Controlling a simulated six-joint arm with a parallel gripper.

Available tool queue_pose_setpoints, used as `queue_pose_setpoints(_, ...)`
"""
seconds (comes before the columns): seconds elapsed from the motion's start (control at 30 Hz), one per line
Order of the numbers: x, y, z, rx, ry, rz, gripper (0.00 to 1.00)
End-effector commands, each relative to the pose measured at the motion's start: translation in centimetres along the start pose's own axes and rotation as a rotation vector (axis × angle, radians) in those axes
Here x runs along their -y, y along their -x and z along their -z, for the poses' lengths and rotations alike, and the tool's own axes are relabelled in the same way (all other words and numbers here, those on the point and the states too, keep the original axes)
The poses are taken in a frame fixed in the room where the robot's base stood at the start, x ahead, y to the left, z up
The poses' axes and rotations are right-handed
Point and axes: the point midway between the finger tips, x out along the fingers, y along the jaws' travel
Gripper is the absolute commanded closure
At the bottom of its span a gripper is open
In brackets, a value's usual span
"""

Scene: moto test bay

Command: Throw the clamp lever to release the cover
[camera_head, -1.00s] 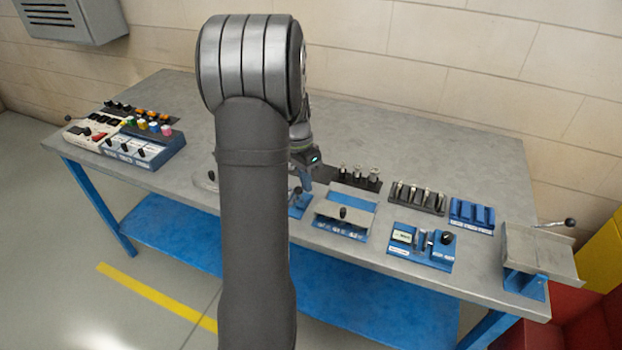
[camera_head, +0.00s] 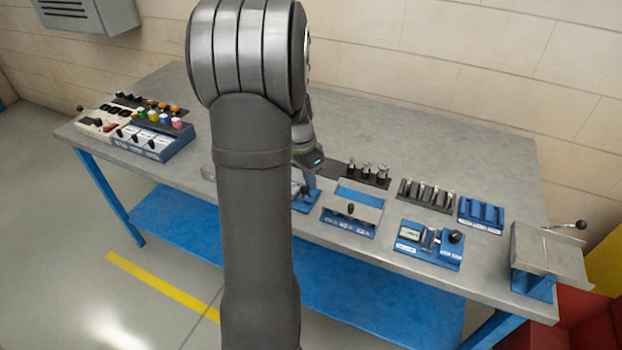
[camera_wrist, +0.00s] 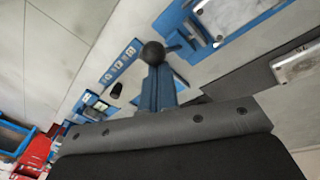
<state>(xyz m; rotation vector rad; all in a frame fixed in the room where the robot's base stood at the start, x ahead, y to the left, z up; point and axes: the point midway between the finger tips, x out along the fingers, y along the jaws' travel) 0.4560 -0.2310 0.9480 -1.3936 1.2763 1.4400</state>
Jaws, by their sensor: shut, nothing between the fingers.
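In the wrist view a lever with a black ball knob (camera_wrist: 152,53) stands just beyond my shut, empty blue-grey fingers (camera_wrist: 157,80). The knob overlaps the fingertips in the picture; I cannot tell whether they touch. Beside it is a blue lever base (camera_wrist: 187,28), next to a grey plate (camera_wrist: 235,18). In the head view my gripper (camera_head: 309,181) is low over the blue base (camera_head: 305,202), and my arm hides much of it. To its right a blue fixture carries a grey cover plate (camera_head: 338,206) with a small black knob (camera_head: 351,208).
To the right are a meter box (camera_head: 428,243), black switches (camera_head: 425,194), blue switches (camera_head: 480,214) and a tilted grey plate fixture (camera_head: 548,252) with a ball-ended lever. Control panels (camera_head: 150,138) stand at the left. The back of the bench (camera_head: 440,140) is clear.

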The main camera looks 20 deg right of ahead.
Motion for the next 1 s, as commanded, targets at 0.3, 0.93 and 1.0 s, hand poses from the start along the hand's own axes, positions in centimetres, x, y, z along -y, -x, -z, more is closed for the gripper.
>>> queue_pose_setpoints(0.3, 0.2, -0.5, -0.1, 0.022, 0.003, -0.017, 1.0)
queue_pose_setpoints(0.93, 0.5, 1.7, 4.1, 0.018, 0.004, -0.012, 1.0)
queue_pose_setpoints(1.0, 0.5, 3.2, 4.0, 0.018, 0.005, -0.012, 1.0)
